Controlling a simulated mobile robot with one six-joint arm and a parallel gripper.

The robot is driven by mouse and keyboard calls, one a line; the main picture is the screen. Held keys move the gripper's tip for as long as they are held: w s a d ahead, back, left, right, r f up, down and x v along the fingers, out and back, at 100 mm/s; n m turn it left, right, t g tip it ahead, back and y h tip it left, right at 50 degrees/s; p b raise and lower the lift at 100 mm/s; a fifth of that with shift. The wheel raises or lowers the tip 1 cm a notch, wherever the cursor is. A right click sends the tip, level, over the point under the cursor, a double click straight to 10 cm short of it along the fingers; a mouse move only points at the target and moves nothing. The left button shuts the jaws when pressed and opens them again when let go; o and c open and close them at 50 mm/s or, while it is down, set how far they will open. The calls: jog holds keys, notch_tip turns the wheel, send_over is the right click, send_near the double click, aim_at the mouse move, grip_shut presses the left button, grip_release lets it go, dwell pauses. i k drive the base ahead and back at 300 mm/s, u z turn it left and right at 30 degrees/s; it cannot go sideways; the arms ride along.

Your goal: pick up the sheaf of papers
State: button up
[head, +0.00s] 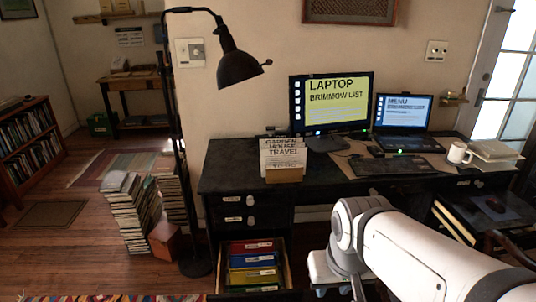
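An upright batch of white printed sheets (283,153) stands in a tan holder (284,176) at the front left of the black desk (232,178). The large print on it seems to end in "TRAVEL". A flatter pale stack (493,150), of papers or books, lies at the desk's right end beside the white mug. I cannot tell for sure which one is the sheaf. My white arm reaches in from the lower right, in front of the desk, apart from both. I cannot make out my gripper's fingers.
A monitor (338,100), laptop (404,115), keyboard (390,166) and white mug (459,152) take up the desk. A black floor lamp (240,68) stands at its left. An open drawer (287,274) of coloured folders juts out below. Book piles (130,212) stand on the floor.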

aim_at(296, 155)
jog(key=z, duration=0.05)
jog(key=i, duration=1)
jog(key=u, duration=0.05)
